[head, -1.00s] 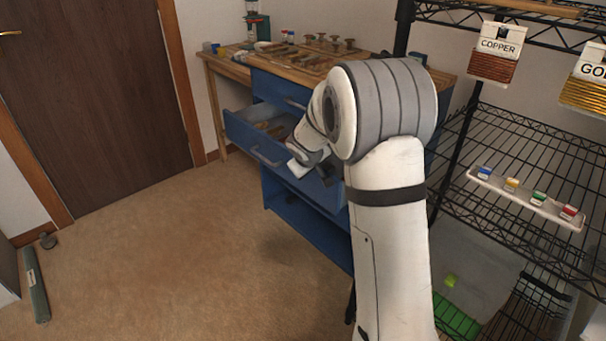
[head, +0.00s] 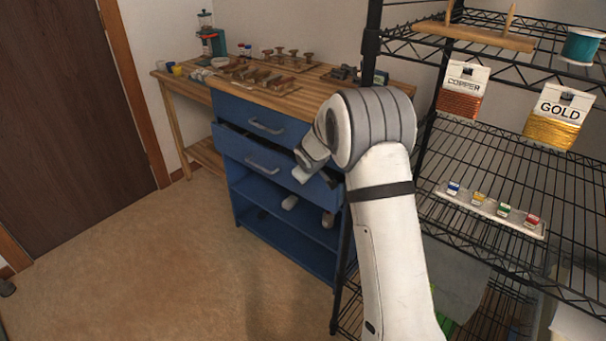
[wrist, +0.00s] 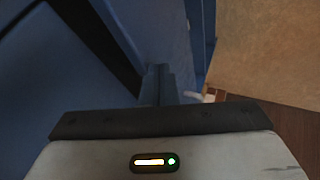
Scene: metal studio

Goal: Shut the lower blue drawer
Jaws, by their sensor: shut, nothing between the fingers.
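The blue cabinet (head: 295,257) stands at the centre of the head view. Its lower drawer (head: 238,148) is out a little, with a dark gap along its top edge; its grey handle (head: 262,168) is clear of my gripper. The upper drawer (head: 238,110) looks shut. My gripper is at the right part of the lower drawer's front, with its fingers mostly hidden there by my own wrist. In the wrist view my shut, empty fingers (wrist: 158,80) are close against blue surfaces; I cannot tell whether they touch.
A black wire rack (head: 480,160) stands close on the right, with copper and gold spools and a tray of small coloured blocks (head: 490,208). The wooden worktop (head: 290,103) holds tools. The carpet (head: 150,270) at left front is clear.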

